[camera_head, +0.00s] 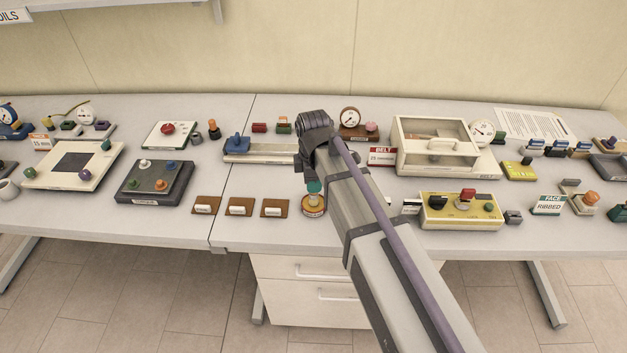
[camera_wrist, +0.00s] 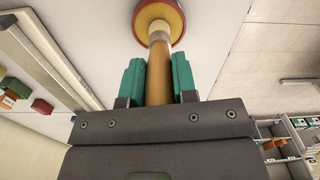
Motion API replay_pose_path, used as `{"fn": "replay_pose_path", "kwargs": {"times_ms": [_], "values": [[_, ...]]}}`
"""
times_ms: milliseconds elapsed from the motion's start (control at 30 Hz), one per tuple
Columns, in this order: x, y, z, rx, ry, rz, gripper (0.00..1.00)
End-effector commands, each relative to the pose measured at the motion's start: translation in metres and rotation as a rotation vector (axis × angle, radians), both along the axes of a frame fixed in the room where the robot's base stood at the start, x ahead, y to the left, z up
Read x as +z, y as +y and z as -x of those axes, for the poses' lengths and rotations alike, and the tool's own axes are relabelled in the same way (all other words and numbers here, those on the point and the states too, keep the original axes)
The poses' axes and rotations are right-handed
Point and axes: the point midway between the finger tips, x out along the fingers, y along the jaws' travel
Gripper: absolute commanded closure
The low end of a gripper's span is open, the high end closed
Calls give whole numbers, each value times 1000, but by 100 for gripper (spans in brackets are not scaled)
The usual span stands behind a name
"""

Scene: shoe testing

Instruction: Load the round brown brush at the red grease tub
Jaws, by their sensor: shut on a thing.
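My gripper (camera_head: 314,187), with teal finger pads, points down near the table's front edge, left of centre. In the wrist view my gripper (camera_wrist: 158,78) is shut on the round brown brush (camera_wrist: 160,60), gripping its handle between the pads. The far end of the brush has a pale band and reaches over the red grease tub (camera_wrist: 178,36), a round tub with a red rim and yellow-orange inside. The tub also shows in the head view (camera_head: 313,211), right under my gripper. The brush tip's contact with the grease cannot be told.
Several brown labelled plates (camera_head: 240,207) lie left of the tub. A yellow box with knobs (camera_head: 460,211) stands to the right. A long pale rail fixture (camera_head: 265,152) and a clear-windowed case (camera_head: 438,147) stand behind. The table's front edge is close.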

Motion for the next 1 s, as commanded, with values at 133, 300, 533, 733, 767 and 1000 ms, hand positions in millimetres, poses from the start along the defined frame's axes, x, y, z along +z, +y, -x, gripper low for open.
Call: {"fn": "replay_pose_path", "kwargs": {"times_ms": [133, 300, 533, 733, 767, 1000], "values": [[-1, 0, 0, 0, 1, 0, 97], [-1, 0, 1, 0, 1, 0, 97], [0, 0, 0, 0, 1, 0, 97], [20, 0, 0, 0, 1, 0, 97], [24, 0, 0, 0, 1, 0, 97], [49, 0, 0, 0, 1, 0, 97]]}}
